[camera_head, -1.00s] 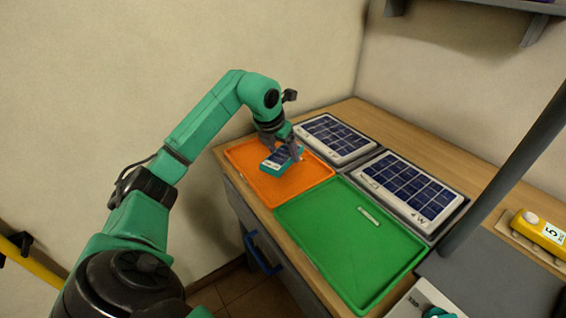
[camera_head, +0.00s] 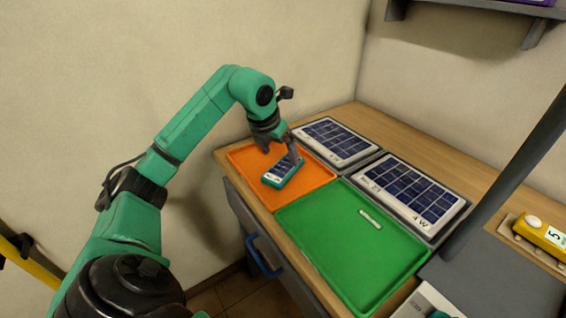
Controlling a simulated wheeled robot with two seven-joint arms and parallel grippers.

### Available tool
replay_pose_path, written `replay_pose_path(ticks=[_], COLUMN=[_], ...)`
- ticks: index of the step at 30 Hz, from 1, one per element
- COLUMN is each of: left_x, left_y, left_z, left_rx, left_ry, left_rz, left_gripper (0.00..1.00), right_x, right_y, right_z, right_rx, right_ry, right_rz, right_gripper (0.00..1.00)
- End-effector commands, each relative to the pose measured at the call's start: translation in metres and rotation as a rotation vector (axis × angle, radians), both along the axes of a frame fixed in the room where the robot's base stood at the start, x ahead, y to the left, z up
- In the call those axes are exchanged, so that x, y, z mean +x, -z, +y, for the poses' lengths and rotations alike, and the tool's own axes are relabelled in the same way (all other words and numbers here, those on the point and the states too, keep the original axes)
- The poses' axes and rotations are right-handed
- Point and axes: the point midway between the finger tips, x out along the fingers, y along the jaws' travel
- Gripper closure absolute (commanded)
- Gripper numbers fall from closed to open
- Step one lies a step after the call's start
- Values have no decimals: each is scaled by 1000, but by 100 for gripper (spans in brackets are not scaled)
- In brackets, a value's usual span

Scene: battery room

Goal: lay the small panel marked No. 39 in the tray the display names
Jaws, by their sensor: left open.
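A small teal-edged panel (camera_head: 280,172) with dark cells lies in the orange tray (camera_head: 312,182); its number is too small to read. My left gripper (camera_head: 278,150) is open just above and behind the panel, its fingers spread and apparently clear of the panel's grip. A green tray (camera_head: 345,255) sits to the right, with a small pale strip (camera_head: 371,217) in it. No display with readable text shows.
Two larger solar panels, one behind (camera_head: 335,138) and one nearer (camera_head: 410,190), lie in grey holders beside the trays. A dark post (camera_head: 510,175) and a yellow device (camera_head: 545,232) stand at the right. The wall is close behind.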

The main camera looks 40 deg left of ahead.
Motion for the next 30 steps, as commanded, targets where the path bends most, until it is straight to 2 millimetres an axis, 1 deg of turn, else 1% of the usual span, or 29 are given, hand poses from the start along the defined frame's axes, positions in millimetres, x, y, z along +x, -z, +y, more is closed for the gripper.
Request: replay_pose_path(ticks=[1, 3, 7, 11, 26, 28, 30], left_x=[-5, -12, -20, -24, -24, -24, -24], left_y=[-15, -31, -52, -58, -59, -68, -86], left_z=[0, -1, -2, -2, -2, -2, -2], left_rx=[3, 2, 0, 1, 0, 0, 0], left_ry=[-1, -2, 0, -1, -1, -1, -1], left_rz=[-5, -5, -3, 0, 0, 0, 0], left_gripper=[0, 0, 0, 0, 0, 0, 0], right_x=[0, 0, 0, 0, 0, 0, 0], right_y=[0, 0, -2, -2, -3, -12, -30], right_z=[1, 1, 2, 2, 2, 2, 2], right_rx=[1, 2, 3, 3, 3, 3, 3], right_ry=[0, 0, 0, 0, 0, 0, 1], right_rz=[0, 0, 1, 1, 0, 0, 0], right_gripper=[100, 100, 100, 100, 100, 100, 100])
